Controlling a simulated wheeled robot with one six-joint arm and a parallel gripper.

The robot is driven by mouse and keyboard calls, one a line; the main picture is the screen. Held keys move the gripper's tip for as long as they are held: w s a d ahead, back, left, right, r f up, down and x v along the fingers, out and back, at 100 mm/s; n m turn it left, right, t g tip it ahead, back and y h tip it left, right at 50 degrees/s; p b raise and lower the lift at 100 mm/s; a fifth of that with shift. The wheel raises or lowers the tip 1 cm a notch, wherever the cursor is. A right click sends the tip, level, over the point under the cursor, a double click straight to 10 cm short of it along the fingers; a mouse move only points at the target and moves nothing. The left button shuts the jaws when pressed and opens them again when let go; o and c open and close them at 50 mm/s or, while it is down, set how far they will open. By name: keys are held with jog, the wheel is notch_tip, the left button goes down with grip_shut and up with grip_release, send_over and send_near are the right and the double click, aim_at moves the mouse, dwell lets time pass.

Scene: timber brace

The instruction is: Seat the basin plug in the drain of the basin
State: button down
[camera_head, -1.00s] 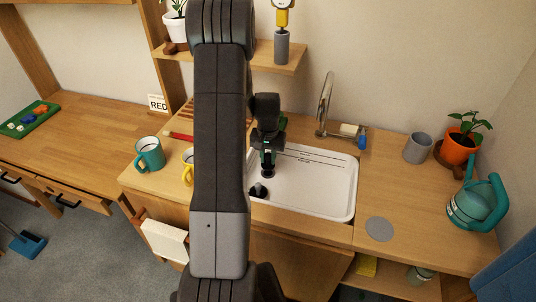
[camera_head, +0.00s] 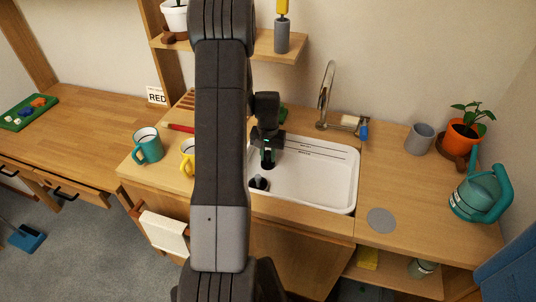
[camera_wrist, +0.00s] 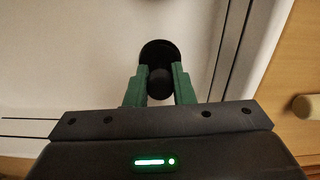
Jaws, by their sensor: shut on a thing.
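The white basin (camera_head: 328,190) is set into the wooden counter. My gripper (camera_head: 268,157) reaches into its left part, and its green fingers (camera_wrist: 159,80) are shut on the dark basin plug (camera_wrist: 160,86). In the head view the plug (camera_head: 268,166) shows as a dark patch at the fingertips. A dark round spot (camera_head: 259,185) with a greyish part lies nearer me and slightly left on the basin; it looks like the drain. In the wrist view a black disc shows just beyond the held piece; I cannot tell whether it is plug or drain. Any gap between them is unclear.
A chrome faucet (camera_head: 325,98) stands behind the basin. A teal mug (camera_head: 147,148) and a partly hidden yellow mug (camera_head: 187,157) stand left. A grey cup (camera_head: 420,138), a potted plant (camera_head: 463,135) and a teal watering can (camera_head: 480,195) stand right. Counter around a grey disc (camera_head: 381,220) is clear.

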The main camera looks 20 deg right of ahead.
aim_at(268, 152)
jog(key=shift+f+b, duration=0.3)
jog(key=shift+f, duration=0.1)
jog(key=c, duration=1.2)
grip_release()
jog(key=shift+o, duration=0.2)
jog(key=shift+r, duration=0.15)
notch_tip(268, 152, up, 14)
jog(key=shift+f, duration=0.2)
jog(key=shift+f, duration=0.1)
notch_tip(268, 152, down, 14)
jog(key=shift+r, duration=0.1)
jog(key=shift+r+p, duration=0.3)
jog(key=shift+r, duration=0.1)
